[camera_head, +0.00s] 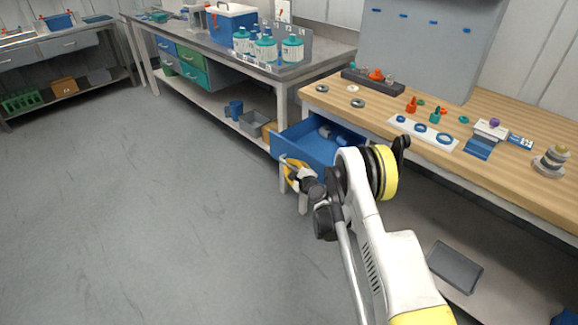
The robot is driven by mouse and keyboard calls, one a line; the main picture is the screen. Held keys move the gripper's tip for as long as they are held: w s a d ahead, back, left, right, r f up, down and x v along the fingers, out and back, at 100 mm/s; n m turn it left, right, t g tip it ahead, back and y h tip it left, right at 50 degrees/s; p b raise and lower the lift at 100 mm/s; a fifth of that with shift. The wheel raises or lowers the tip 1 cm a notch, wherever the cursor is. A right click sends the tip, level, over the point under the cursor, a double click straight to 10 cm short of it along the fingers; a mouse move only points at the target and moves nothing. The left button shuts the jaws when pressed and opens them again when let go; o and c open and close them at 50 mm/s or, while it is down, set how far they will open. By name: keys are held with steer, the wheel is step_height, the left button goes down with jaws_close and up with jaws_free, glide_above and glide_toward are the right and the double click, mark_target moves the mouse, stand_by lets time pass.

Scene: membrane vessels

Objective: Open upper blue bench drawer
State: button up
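The blue bench drawer (303,147) under the wooden bench is pulled out, and a few pale and blue items lie inside it. My gripper (287,162) is at the lower front left of this drawer, near its front face. The fingers are small and partly hidden by my wrist, so I cannot tell whether they are open or shut, or whether they touch a handle. My white and yellow arm covers the right part of the drawer. Another, smaller blue drawer (166,45) sits shut in the grey bench further back.
The wooden bench top (385,103) carries rings, small red and green fittings and a white strip. A grey bench (290,68) behind holds several bottles (266,49) and a blue cooler (230,22). A grey tray (454,266) lies on the lower shelf. The floor at left is clear.

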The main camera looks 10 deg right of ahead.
steer(key=shift+o, duration=0.9)
steer(key=shift+f, duration=0.1)
step_height(320, 180, up, 10)
steer(key=shift+r, duration=0.1)
